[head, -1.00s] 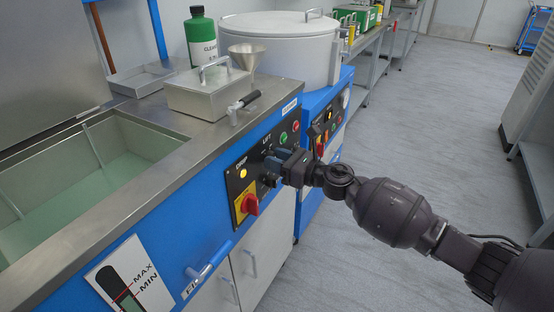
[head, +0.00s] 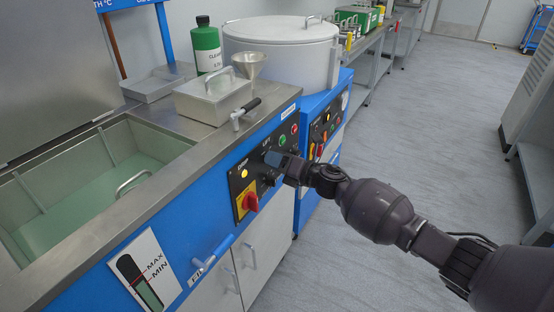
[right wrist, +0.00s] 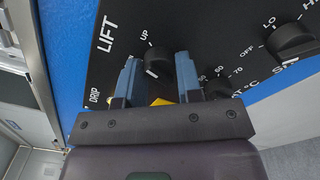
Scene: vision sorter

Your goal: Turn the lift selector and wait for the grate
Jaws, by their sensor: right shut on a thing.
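The lift selector (right wrist: 159,64) is a dark round knob on the black panel, beside the printed words LIFT, UP and DRIP in the right wrist view. My right gripper (head: 278,161) is at the panel in the head view and covers the knob there. In the right wrist view its two blue fingers (right wrist: 157,72) stand on either side of the knob, shut on it. In the tank (head: 72,195), a thin curved metal handle (head: 133,182) shows above the greenish liquid. The grate itself cannot be made out. My left gripper is not in view.
A red switch (head: 250,202) on a yellow plate and a lit yellow lamp (head: 244,175) are left of my gripper. Green (head: 282,140) and red buttons sit above. A lever (head: 245,108) and a lidded metal box (head: 212,98) are on the worktop. The right floor is open.

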